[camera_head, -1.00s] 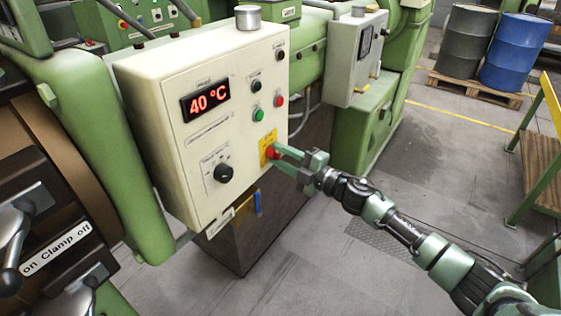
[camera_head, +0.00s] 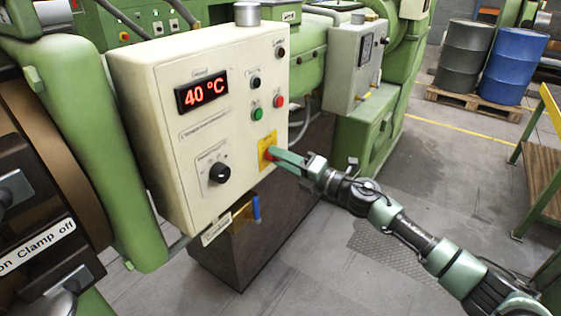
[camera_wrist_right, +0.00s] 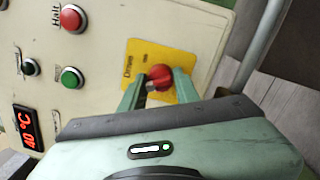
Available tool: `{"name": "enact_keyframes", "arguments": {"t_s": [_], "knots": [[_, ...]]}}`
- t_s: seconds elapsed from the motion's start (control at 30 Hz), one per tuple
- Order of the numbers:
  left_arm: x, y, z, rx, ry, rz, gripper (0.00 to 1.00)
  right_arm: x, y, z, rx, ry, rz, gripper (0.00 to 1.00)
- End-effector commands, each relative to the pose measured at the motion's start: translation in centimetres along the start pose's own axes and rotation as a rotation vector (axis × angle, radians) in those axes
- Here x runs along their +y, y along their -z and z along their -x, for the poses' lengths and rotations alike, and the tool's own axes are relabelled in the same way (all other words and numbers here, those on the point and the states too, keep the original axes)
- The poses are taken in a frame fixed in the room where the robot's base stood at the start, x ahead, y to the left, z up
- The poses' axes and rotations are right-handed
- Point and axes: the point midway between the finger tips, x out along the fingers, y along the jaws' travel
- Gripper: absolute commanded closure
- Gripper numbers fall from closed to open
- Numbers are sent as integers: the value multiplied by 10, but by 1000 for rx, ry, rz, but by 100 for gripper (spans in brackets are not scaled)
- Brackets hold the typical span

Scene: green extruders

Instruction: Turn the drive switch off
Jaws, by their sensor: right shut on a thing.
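The drive switch is a red rotary knob (camera_wrist_right: 160,77) on a yellow plate (camera_wrist_right: 142,56) labelled "Drives" in the right wrist view. In the head view the yellow plate (camera_head: 266,142) sits at the lower right of the cream control box (camera_head: 160,130). My right gripper (camera_wrist_right: 155,86) has its two green fingers on either side of the knob and is shut on it. In the head view my right gripper (camera_head: 272,153) reaches the plate from the right, and its fingers hide most of the knob. My left gripper is not in view.
Above the switch are a green button (camera_head: 257,113), a red button (camera_head: 279,101) and black knobs. A large black dial (camera_head: 219,172) is to the left, below the red "40 °C" display (camera_head: 201,92). A grey box (camera_head: 350,70) stands behind.

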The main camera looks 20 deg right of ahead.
Motion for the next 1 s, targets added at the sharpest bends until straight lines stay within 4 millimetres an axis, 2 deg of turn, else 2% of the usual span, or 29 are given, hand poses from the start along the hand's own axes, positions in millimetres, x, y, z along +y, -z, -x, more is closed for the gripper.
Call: {"name": "enact_keyframes", "arguments": {"t_s": [0.03,0.5,0.53,0.57,0.6,0.87,1.0], "knots": [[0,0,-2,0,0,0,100,-4,4,0,8,5,5,100],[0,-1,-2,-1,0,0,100,-4,4,1,9,6,15,100],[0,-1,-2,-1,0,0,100,-4,4,1,9,6,15,61],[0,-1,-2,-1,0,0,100,-4,4,1,9,6,15,52],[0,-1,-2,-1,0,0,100,-4,4,0,8,5,15,49],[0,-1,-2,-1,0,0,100,-2,2,0,4,2,15,49],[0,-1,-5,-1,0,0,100,-4,2,9,4,3,16,49]]}}
